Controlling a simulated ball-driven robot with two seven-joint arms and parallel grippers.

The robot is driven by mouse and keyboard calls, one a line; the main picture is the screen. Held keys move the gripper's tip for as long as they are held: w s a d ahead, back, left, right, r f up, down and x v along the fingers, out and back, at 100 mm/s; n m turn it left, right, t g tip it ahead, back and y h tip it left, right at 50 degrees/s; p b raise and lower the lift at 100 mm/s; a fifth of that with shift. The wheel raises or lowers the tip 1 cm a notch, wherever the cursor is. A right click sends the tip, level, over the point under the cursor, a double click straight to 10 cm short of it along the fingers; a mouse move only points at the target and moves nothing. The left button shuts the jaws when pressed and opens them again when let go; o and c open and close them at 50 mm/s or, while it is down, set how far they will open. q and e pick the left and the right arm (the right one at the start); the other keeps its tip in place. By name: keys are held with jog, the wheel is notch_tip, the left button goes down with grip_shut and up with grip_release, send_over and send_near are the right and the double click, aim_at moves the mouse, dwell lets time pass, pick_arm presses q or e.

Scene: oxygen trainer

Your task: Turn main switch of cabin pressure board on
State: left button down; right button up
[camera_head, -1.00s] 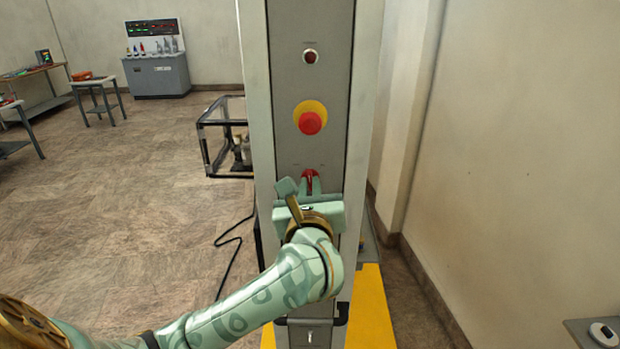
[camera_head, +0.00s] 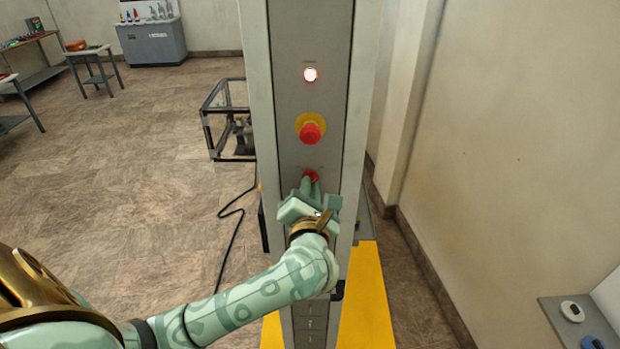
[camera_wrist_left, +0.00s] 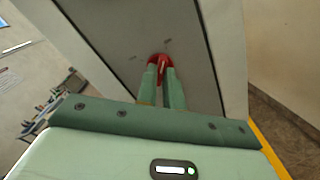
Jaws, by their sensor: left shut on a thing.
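The cabin pressure board (camera_head: 285,110) is a tall narrow grey panel in the middle of the head view. Its red main switch (camera_head: 311,174) is low on the panel, below the emergency button; it also shows in the left wrist view (camera_wrist_left: 160,60). My left gripper (camera_head: 311,184) is shut on the red switch, with its fingers partly covering it. In the left wrist view the green fingers (camera_wrist_left: 161,78) meet at the switch and the gripper is rolled relative to the panel. The indicator lamp (camera_head: 310,74) at the top glows. My right gripper is not in view.
A red mushroom button (camera_head: 310,133) on a yellow disc sits just above the switch. A black-framed box (camera_head: 222,120) and a cable (camera_head: 235,225) are left of the panel. A wall (camera_head: 520,130) stands to the right. Open floor lies to the left.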

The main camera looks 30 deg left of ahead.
pick_arm(q)
jog(key=shift+m+p, duration=0.5)
jog(key=shift+m, duration=0.1)
jog(key=shift+f, duration=0.1)
jog(key=c, duration=1.5)
grip_release()
jog(key=p+v, duration=0.1)
jog(key=v, duration=1.5)
jog(key=shift+s+d, duration=0.1)
